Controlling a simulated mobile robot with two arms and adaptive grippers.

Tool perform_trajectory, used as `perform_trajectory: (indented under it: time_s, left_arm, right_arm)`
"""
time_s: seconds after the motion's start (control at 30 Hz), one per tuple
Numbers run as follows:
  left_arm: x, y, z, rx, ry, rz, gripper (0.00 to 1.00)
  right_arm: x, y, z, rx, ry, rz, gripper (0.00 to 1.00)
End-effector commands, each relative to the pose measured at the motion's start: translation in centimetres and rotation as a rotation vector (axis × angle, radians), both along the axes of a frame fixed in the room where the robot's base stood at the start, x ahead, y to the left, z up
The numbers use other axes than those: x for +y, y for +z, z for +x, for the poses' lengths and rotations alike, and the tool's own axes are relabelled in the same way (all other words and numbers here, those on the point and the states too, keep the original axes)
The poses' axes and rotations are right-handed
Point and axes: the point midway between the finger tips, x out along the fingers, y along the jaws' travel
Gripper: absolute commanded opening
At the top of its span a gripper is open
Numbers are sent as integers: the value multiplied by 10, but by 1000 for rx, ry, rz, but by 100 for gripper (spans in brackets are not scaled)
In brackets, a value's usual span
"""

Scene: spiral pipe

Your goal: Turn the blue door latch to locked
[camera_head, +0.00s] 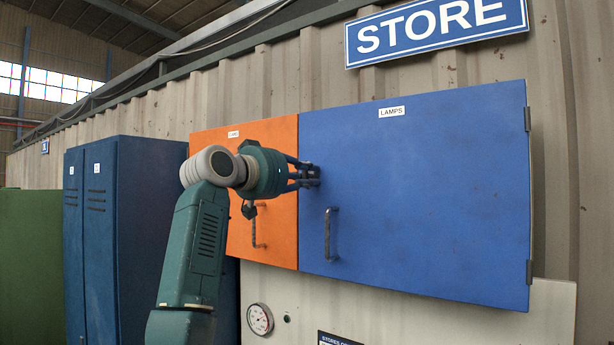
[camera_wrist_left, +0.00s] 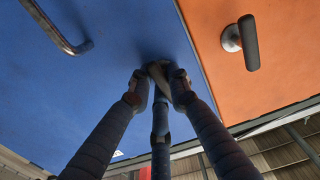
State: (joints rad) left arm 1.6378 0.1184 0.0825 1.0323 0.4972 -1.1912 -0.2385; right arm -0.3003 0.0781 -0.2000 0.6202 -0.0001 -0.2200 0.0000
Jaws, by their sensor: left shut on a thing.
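The blue door (camera_head: 420,190), marked LAMPS, is closed on the wall cabinet and also shows in the left wrist view (camera_wrist_left: 110,60). My left gripper (camera_head: 312,175) reaches the upper left part of this door, near its edge with the orange door. In the left wrist view, its three fingers (camera_wrist_left: 160,85) are shut around the blue door's latch (camera_wrist_left: 158,70). Only a small bit of the latch shows between the fingertips, so I cannot tell which way it points. My right gripper is in neither view.
The orange door (camera_head: 275,210) adjoins on the left; its dark latch (camera_wrist_left: 250,42) shows in the left wrist view. The blue door's bar handle (camera_head: 329,234) stands out below my gripper. A tall blue locker (camera_head: 120,220) stands left. A gauge (camera_head: 260,319) is below.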

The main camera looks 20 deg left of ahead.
Motion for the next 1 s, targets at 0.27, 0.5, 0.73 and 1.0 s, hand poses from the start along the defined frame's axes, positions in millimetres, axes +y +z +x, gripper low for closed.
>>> perform_trajectory:
  time_s: [0.27, 0.5, 0.73, 1.0]
  left_arm:
    - [1, 1, 0, -9, 2, 18, 0]
    - [1, 1, 0, -9, 1, 16, 0]
    - [1, 1, 0, -8, 1, 16, 38]
    - [3, 0, -5, -8, 2, 15, 38]
  right_arm:
    - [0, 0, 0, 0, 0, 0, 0]
    - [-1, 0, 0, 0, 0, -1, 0]
    - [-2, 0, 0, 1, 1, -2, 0]
    - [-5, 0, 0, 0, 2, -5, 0]
